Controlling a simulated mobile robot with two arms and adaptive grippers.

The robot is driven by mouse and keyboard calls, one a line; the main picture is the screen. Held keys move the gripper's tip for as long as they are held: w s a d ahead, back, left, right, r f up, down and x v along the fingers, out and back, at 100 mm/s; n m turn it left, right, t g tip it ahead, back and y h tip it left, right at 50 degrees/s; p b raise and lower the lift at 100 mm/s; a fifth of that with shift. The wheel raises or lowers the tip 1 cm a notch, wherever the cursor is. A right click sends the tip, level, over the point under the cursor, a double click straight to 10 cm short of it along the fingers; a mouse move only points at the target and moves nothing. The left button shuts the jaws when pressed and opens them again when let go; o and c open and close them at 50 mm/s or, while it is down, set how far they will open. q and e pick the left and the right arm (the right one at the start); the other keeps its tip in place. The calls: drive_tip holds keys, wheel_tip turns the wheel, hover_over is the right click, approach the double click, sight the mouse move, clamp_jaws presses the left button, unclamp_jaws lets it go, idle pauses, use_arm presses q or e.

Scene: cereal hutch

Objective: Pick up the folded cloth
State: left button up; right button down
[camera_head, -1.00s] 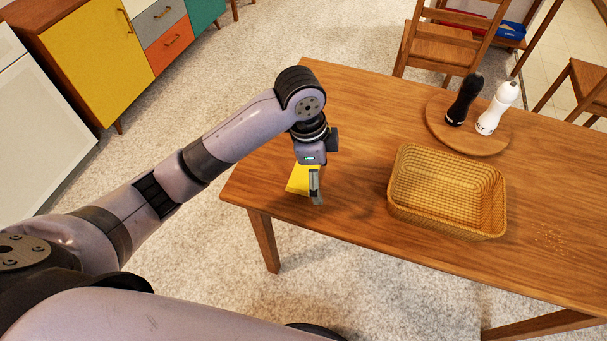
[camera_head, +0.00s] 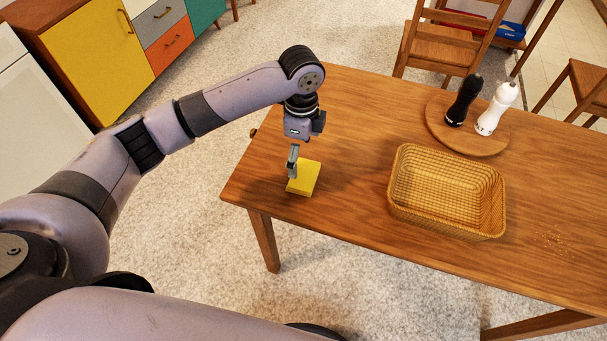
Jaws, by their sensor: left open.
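The folded cloth (camera_head: 305,180) is a small yellow square lying flat on the wooden table (camera_head: 350,215), near its left end. My left gripper (camera_head: 293,168) points down over the cloth's left side, with its fingers near the cloth's upper left edge. It is open and holds nothing. I cannot tell whether the fingertips touch the cloth or hover just above it. My right gripper is not in view.
A wicker basket (camera_head: 447,225) stands empty on the table, right of the cloth. Behind it a round wooden board (camera_head: 440,126) carries a black mill (camera_head: 462,101) and a white mill (camera_head: 495,109). Crumbs (camera_head: 556,241) lie at the right. Chairs stand behind the table.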

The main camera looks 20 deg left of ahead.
sight(303, 173)
use_arm(q)
drive_tip(key=shift+s+d+f, duration=0.1)
drive_tip(key=shift+f, duration=1.65)
drive_tip(key=shift+s+d+f, duration=0.1)
drive_tip(key=shift+f, duration=1.65)
drive_tip(key=shift+c, duration=0.2)
drive_tip(key=c, duration=1)
drive_tip(key=shift+r, duration=0.1)
drive_tip(key=shift+c, duration=0.2)
wheel_tip(303, 173, up, 20)
drive_tip(key=o, duration=0.6)
drive_tip(key=shift+c, duration=0.2)
drive_tip(key=c, duration=0.5)
